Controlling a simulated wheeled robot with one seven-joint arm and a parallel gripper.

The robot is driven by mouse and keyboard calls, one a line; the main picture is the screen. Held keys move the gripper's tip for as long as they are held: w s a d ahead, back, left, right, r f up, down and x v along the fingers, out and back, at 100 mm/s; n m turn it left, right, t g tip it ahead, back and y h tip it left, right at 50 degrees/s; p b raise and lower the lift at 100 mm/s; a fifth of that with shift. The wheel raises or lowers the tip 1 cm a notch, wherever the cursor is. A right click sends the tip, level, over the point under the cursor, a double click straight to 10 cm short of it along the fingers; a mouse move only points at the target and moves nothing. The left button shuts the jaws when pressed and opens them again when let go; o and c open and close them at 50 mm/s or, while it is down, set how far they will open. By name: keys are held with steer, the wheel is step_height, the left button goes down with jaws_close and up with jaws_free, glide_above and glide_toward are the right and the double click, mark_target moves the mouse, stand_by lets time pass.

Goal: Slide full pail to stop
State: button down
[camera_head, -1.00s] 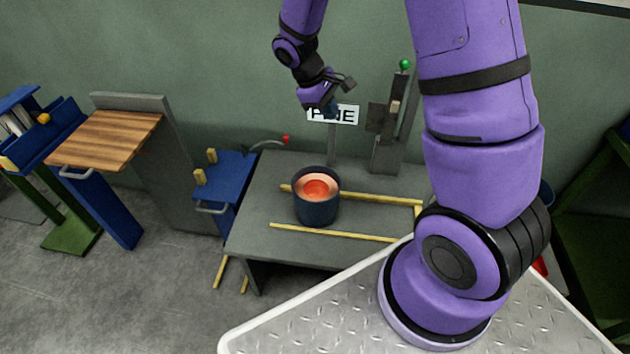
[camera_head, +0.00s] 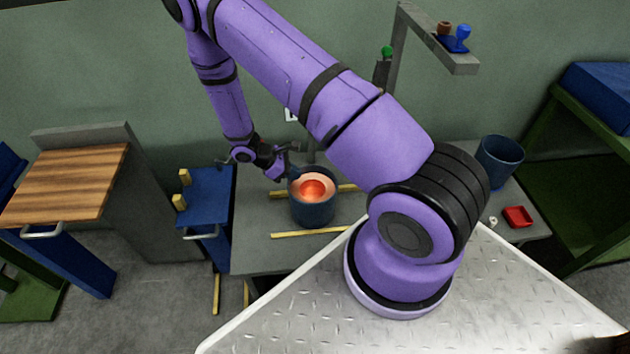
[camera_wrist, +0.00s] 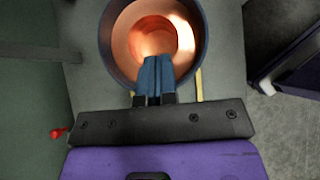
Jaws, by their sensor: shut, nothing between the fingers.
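A dark blue pail (camera_head: 313,212) with a glowing orange-copper inside stands upright on a grey bench (camera_head: 258,255), between two yellow rails, the front one (camera_head: 305,232) and the back one (camera_head: 348,188). My gripper (camera_head: 290,172) is low at the pail's left back side, close to its rim. In the wrist view my gripper's blue fingers (camera_wrist: 156,72) are together and empty, and overlap the near rim of the pail (camera_wrist: 105,42). I cannot tell whether they touch it. The right ends of the rails are hidden behind my arm.
A blue stand (camera_head: 208,215) with yellow pegs adjoins the bench on the left, beside a wood-topped unit (camera_head: 65,180). Right of my arm are another blue pail (camera_head: 499,160) and a red tray (camera_head: 517,216). A grey post with a shelf (camera_head: 425,38) rises behind.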

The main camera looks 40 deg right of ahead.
glide_toward(328, 193)
steer(key=x, duration=0.3)
steer(key=shift+s+d+f, duration=0.1)
steer(key=shift+s+d, duration=0.05)
steer(key=shift+d, duration=0.15)
steer(key=shift+s+d+f, duration=0.1)
steer(key=shift+s+d, duration=0.2)
steer(key=shift+d, duration=0.2)
steer(key=shift+s+d+f, duration=0.1)
steer(key=shift+s+d, duration=0.25)
steer(key=shift+d, duration=0.15)
steer(key=shift+s+d, duration=0.55)
steer(key=shift+d, duration=0.25)
